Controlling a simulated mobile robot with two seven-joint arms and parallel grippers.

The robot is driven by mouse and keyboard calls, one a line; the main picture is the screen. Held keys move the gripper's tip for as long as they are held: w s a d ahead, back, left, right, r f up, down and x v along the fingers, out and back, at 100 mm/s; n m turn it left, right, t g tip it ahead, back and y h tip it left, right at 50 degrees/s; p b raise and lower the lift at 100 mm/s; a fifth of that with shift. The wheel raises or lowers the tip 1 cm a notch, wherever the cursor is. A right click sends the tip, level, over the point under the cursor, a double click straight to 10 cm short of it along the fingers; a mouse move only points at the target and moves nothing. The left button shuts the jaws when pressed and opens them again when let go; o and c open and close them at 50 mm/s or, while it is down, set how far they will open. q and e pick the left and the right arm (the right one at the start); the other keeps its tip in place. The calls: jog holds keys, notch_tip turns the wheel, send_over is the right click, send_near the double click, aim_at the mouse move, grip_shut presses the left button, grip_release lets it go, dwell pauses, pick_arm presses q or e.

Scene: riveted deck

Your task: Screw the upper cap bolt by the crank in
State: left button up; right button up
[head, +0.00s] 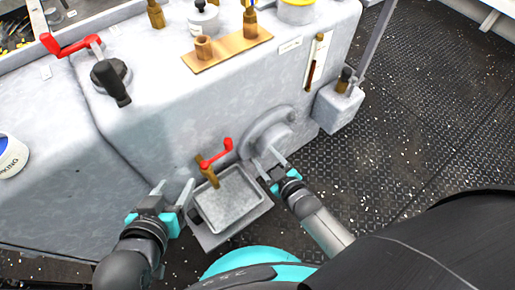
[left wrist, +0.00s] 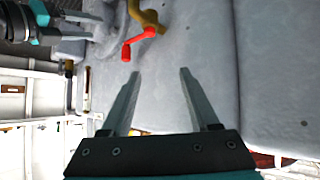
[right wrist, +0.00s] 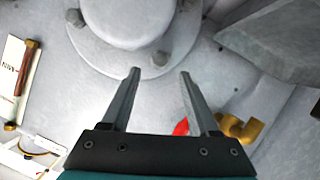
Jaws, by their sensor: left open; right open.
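A round grey cap (head: 270,132) sits on the front of the grey casing, right of a brass valve with a red crank handle (head: 222,152). I cannot tell how far each is screwed in. My right gripper (head: 268,160) is open and empty, in front of the cap's lower edge. My left gripper (head: 176,185) is open and empty, left of the tray. The red handle also shows in the left wrist view (left wrist: 138,42), beyond its fingertips.
A grey tray (head: 236,218) stands below the crank between my grippers. On the casing top are another red handle (head: 72,46), a black knob (head: 110,80) and a brass plate (head: 228,50). A small grey box (head: 338,108) juts out right of the cap. Deck is clear at right.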

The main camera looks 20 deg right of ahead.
aim_at(254, 144)
jog(key=b+x, duration=0.2)
jog(key=x, duration=0.1)
jog(key=shift+w+a+f, duration=0.1)
jog(key=shift+w, duration=0.1)
jog(key=shift+w+a+f+b, duration=0.1)
jog(key=shift+w+f+b, duration=0.15)
jog(key=shift+w+b, duration=0.25)
pick_arm(q)
jog(key=shift+s+d+r+n+t+h, duration=0.15)
jog(key=shift+d+r+t+h, duration=0.35)
jog(key=shift+d+t, duration=0.4)
jog(key=shift+d+r+n+t+h, duration=0.1)
jog(key=shift+d+r+t+h, duration=0.45)
jog(key=shift+t, duration=0.6)
jog(key=shift+s+d+r+n+t+h, duration=0.15)
jog(key=shift+d+r+t+h, duration=0.3)
jog(key=shift+d+t, duration=0.5)
pick_arm(e)
jog(key=shift+w+a+f, duration=0.1)
jog(key=shift+w+f, duration=0.05)
jog(key=shift+w, duration=0.45)
pick_arm(q)
jog(key=shift+a+r, duration=0.1)
jog(key=shift+w, duration=0.1)
pick_arm(e)
grip_shut()
